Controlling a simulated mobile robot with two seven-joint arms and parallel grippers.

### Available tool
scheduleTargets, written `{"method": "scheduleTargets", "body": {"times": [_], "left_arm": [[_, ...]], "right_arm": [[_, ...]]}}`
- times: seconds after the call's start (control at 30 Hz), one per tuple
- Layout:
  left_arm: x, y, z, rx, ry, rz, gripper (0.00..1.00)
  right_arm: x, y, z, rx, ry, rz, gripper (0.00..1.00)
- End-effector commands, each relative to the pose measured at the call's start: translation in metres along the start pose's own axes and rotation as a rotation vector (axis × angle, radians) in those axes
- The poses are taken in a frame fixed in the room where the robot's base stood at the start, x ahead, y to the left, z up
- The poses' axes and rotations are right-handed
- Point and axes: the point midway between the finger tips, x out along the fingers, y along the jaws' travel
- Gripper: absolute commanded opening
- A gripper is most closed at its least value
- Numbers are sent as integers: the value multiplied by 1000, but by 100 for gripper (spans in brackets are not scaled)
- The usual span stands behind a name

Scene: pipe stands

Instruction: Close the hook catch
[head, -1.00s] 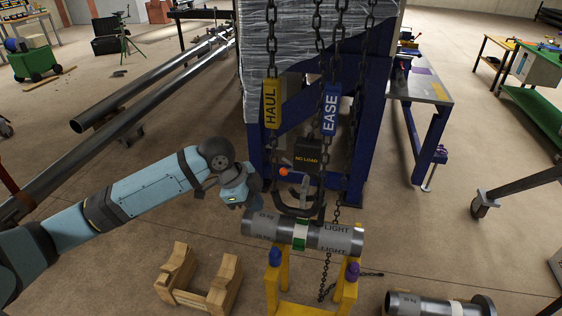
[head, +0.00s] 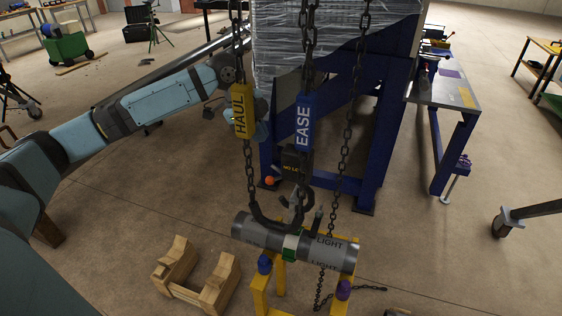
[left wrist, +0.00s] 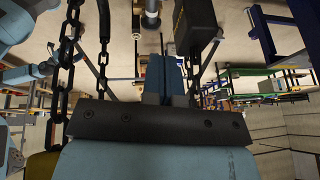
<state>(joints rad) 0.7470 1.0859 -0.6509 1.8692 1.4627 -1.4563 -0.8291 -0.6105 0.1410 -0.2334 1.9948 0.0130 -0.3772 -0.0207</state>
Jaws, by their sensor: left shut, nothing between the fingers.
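The dark hook (head: 266,220) hangs from its black block (head: 291,164) with its curve low by the middle of a grey pipe. The grey catch (head: 297,200) shows at the hook's mouth, but I cannot tell whether it is closed. An orange ball (head: 270,181) sits left of the block. My left gripper (head: 262,130) is above the hook, partly hidden behind the yellow HAUL tag (head: 240,111). In the left wrist view its blue fingers (left wrist: 164,77) are together and empty, apart from the hook. My right gripper is out of view.
Hanging chains (head: 346,125) and the blue EASE tag (head: 304,121) crowd the space around my left gripper. The grey pipe (head: 335,252) lies on a yellow stand (head: 260,293). A wooden cradle (head: 219,285) stands left of it. A blue frame (head: 385,160) stands behind.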

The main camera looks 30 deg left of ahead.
Motion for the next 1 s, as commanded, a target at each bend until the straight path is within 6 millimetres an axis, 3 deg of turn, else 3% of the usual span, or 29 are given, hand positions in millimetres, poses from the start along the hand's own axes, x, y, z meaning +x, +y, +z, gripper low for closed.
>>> {"method": "scheduleTargets", "body": {"times": [0.17,0.57,0.8,1.0], "left_arm": [[17,0,0,-1,0,2,0],[100,0,0,-1,0,2,0],[121,0,24,-2,-2,0,0],[127,0,29,1,-2,-1,0]], "right_arm": [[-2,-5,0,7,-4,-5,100],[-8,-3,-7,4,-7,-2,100],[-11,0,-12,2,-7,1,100],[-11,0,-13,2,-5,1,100]]}}
